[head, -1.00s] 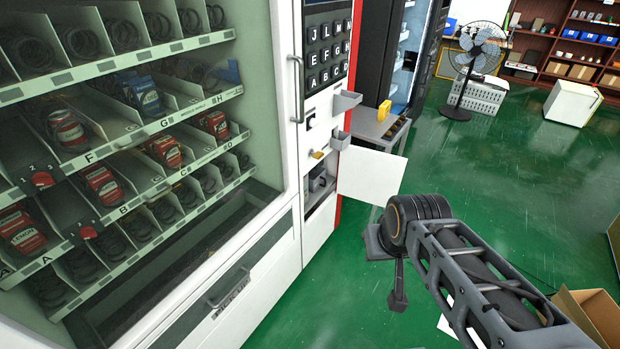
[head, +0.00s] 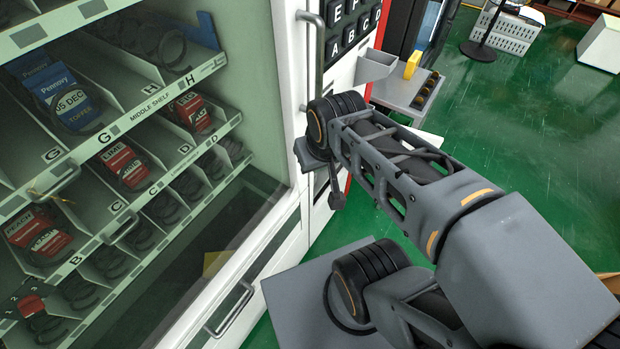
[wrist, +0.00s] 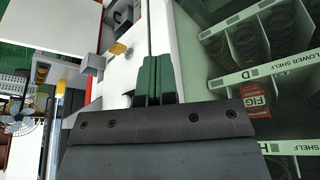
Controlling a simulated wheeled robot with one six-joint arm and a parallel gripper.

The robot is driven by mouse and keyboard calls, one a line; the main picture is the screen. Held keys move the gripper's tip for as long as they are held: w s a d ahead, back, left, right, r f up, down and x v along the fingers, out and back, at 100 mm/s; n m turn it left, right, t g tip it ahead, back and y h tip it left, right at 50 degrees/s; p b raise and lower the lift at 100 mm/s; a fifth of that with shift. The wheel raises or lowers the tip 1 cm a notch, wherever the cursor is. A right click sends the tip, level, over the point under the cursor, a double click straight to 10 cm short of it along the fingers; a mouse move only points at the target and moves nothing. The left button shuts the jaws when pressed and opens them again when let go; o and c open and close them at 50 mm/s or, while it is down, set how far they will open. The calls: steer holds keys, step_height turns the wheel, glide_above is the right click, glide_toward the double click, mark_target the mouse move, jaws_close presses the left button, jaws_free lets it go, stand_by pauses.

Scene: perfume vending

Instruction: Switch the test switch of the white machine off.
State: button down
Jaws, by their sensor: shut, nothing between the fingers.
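The white machine (head: 288,80) fills the left of the head view, with a glass front and a keypad (head: 350,28) on its right-hand panel. My wrist covers the panel below the keypad there. In the wrist view my gripper (wrist: 155,78) is shut and empty, its two green fingers side by side over the white panel (wrist: 133,65). A small yellow part (wrist: 118,48) on the panel shows left of the fingers. I cannot make out the test switch for certain; my wrist or fingers may hide it. I cannot tell whether the fingers touch the panel.
A vertical metal handle (head: 311,70) stands out beside the keypad. A grey bin (head: 375,66) juts from the panel, close to my wrist.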

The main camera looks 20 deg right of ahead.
steer(key=shift+s, duration=0.1)
steer(key=w+d+f+m+y+b, duration=0.2)
steer(key=w+f+b, duration=0.1)
steer(key=f+b, duration=0.65)
steer(key=w+d+f+m+y+b, duration=0.2)
steer(key=w+f+m+b, duration=0.1)
steer(key=f+b, duration=0.65)
steer(key=w+d+f+m+t+y+b, duration=0.1)
steer(key=w+d+f+m+t+b, duration=0.1)
steer(key=d+f+b, duration=0.4)
steer(key=w+d+f+m+t+b, duration=0.2)
steer(key=d+f+b, duration=0.4)
steer(key=f, duration=0.7)
steer(key=shift+w+d+f+m+y, duration=0.25)
steer(key=shift+w+m+y, duration=0.15)
steer(key=shift+w+m, duration=0.55)
steer(key=shift+s, duration=0.15)
